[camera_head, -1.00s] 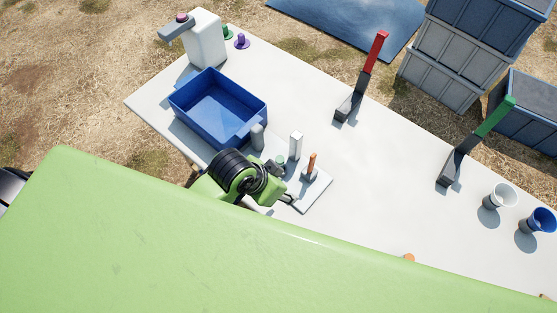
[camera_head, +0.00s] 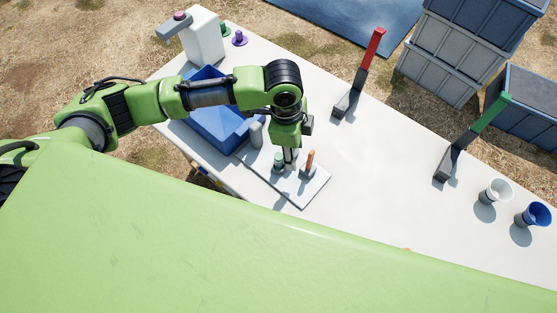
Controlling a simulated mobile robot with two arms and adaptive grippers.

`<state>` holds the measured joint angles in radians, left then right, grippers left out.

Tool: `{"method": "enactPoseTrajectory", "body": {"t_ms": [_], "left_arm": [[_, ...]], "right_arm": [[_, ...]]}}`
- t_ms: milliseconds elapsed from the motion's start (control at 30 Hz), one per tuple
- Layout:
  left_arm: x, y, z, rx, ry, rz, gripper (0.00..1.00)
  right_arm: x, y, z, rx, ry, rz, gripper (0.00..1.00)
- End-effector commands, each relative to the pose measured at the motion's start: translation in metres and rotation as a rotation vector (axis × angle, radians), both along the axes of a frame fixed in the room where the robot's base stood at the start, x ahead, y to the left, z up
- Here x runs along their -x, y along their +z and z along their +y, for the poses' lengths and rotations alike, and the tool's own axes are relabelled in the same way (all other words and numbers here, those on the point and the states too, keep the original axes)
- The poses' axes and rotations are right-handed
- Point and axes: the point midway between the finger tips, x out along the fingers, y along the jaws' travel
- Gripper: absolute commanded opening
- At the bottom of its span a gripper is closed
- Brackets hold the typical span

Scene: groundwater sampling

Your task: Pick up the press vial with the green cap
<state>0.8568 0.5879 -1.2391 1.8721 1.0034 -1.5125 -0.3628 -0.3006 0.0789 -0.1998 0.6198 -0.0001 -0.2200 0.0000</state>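The press vial with the green cap (camera_head: 279,159) stands on a thin light tray (camera_head: 288,198) near the table's front edge. My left gripper (camera_head: 290,163) points down just right of the vial, over the tray. Its fingers are small and dark here, so I cannot tell whether they are open or shut or whether they touch anything. The white upright piece on the tray is hidden by the gripper or held in it; I cannot tell which. My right gripper is not in view.
An orange-handled tool (camera_head: 310,160) stands right of the gripper, and a grey cylinder (camera_head: 256,134) left of the vial. A blue bin (camera_head: 222,133) lies partly under my arm. Red (camera_head: 372,48) and green-handled (camera_head: 492,113) tools and cups (camera_head: 494,191) stand right. The table's middle is clear.

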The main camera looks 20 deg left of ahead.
Motion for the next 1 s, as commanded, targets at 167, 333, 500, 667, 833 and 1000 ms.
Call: {"method": "enactPoseTrajectory", "body": {"t_ms": [167, 333, 500, 667, 833, 1000], "left_arm": [[-0.018, 0.014, 0.041, -0.095, -0.017, 0.020, 0.39], [-0.021, 0.016, 0.055, -0.124, -0.021, 0.037, 0.39], [-0.020, -0.009, 0.056, -0.126, -0.020, 0.041, 0.39], [-0.020, -0.041, 0.055, -0.126, -0.022, 0.039, 0.39], [-0.021, -0.063, 0.055, -0.125, -0.020, 0.037, 0.39], [-0.022, -0.071, 0.054, -0.124, -0.022, 0.036, 0.39]], "right_arm": [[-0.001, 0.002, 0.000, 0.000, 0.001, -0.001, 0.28], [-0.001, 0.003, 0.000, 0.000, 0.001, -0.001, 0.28], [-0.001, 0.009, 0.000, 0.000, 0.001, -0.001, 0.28], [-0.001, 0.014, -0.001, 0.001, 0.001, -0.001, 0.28], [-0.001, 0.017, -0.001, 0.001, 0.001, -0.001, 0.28], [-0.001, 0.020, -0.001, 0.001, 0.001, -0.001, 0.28]]}}
